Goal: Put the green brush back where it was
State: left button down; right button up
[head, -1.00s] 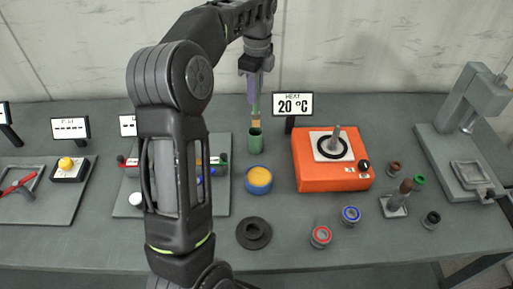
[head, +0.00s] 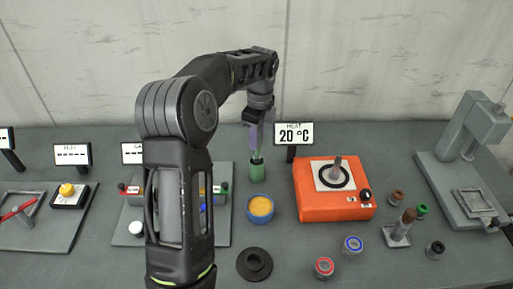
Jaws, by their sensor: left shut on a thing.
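My left gripper (head: 255,136) points straight down at the back of the bench and is shut on the green brush (head: 256,155). Only a short stretch of the brush shows between the fingers and the green cup (head: 257,171). The brush's lower end is inside the cup's mouth and hidden by its wall. The cup stands upright. My right gripper is not in view.
My left arm hides part of a tray at left.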

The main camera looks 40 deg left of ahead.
aim_at(256, 156)
pick_arm(q)
jog(key=shift+f, duration=1.85)
jog(key=shift+f, duration=0.2)
jog(key=c, duration=1.3)
grip_release()
jog(key=shift+r, duration=0.2)
jog(key=shift+d+r, duration=0.2)
jog(key=shift+r, duration=3.6)
